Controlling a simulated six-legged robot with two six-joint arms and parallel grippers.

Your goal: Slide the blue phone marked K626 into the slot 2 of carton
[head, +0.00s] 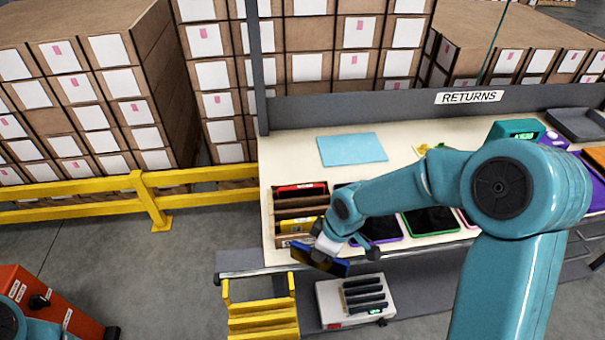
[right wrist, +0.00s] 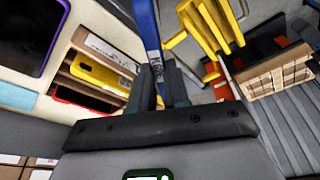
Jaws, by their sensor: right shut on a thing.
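My right gripper (head: 326,247) is shut on a blue phone (head: 318,262), held tilted just in front of the table's near edge. In the right wrist view the phone (right wrist: 146,35) stands edge-on between the fingers (right wrist: 160,88); a small label on it is too small to read. The brown carton (head: 283,241) sits at the table's front left corner, beside and behind the gripper. It holds a red phone (head: 300,187) at the back and a yellow phone (head: 298,222) nearer the front. Its slot numbers are not readable. My left gripper is out of view.
A light blue sheet (head: 352,149) lies behind the carton on the table. Phones, including a green-edged one (head: 431,220), lie to the right, partly behind my arm. Yellow steps (head: 262,318) and a white device (head: 357,298) stand below the front edge.

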